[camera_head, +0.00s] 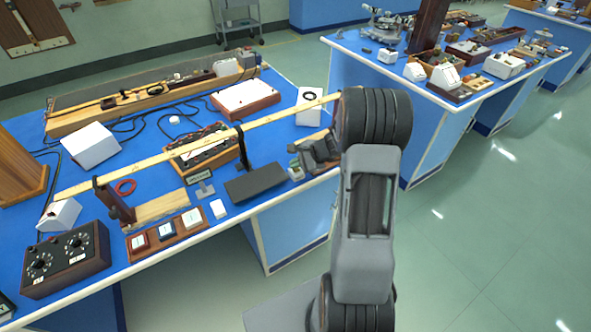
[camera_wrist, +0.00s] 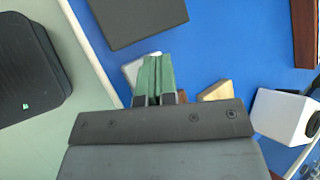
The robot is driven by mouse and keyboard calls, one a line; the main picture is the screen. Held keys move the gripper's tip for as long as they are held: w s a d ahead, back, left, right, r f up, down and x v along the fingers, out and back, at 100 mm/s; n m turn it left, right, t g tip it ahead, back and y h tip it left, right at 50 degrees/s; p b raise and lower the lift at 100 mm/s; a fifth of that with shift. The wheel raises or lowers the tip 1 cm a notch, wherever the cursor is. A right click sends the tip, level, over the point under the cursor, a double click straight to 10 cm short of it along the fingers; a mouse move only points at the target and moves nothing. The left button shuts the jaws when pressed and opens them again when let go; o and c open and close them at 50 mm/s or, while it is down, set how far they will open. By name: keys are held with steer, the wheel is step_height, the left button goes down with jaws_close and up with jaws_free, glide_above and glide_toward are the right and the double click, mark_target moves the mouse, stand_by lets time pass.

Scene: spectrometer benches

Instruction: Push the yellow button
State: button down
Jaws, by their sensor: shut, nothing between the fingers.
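A wooden button block (camera_head: 153,246) sits near the front edge of the left blue bench, with a row of square, pale-topped buttons in coloured surrounds. One surround looks red and another blue. I cannot clearly make out a yellow button. My gripper (camera_head: 296,168) is over the bench's front right corner, well to the right of the button block. In the wrist view my gripper's green fingers (camera_wrist: 155,80) are shut together with nothing between them. A pale block (camera_wrist: 133,70) shows partly behind the fingertips. The button block is not in the wrist view.
A dark slab (camera_head: 255,182) lies between my gripper and the button block; it also shows in the wrist view (camera_wrist: 138,17). A long wooden ruler (camera_head: 150,160) spans the bench above it. A dial box (camera_head: 67,262) stands left. A white box (camera_wrist: 282,117) is right of my fingers.

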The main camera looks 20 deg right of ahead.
mark_target(296, 170)
steer(key=shift+f+b, duration=0.5)
stand_by(0.3)
steer(key=shift+r, duration=0.15)
steer(key=shift+r+p, duration=0.55)
steer(key=shift+r, duration=0.2)
stand_by(0.3)
steer(key=shift+r+p, duration=1.75)
steer(key=shift+r, duration=0.8)
